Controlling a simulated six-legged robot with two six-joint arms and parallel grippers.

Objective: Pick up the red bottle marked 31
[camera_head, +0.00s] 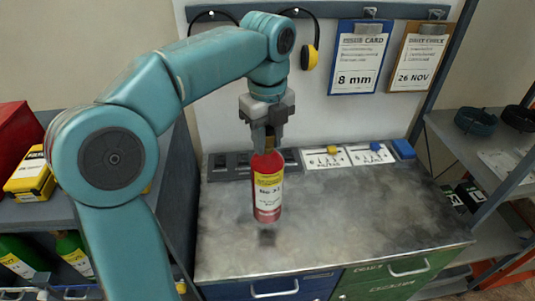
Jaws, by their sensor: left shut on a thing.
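The red bottle (267,205) has a yellow and white label that appears to read "No 31"; the last digit is hard to make out. It hangs upright beneath my left gripper (266,138). The gripper is shut on the bottle's neck, and its jaws hide most of the top. The bottle is above the grey worktop (350,222), with a dark shadow below it and apart from its base. My right gripper is not in view.
Labelled panels (325,158) and a dark tray (228,165) line the back of the worktop. Shelves stand on both sides. The worktop's middle and right are clear.

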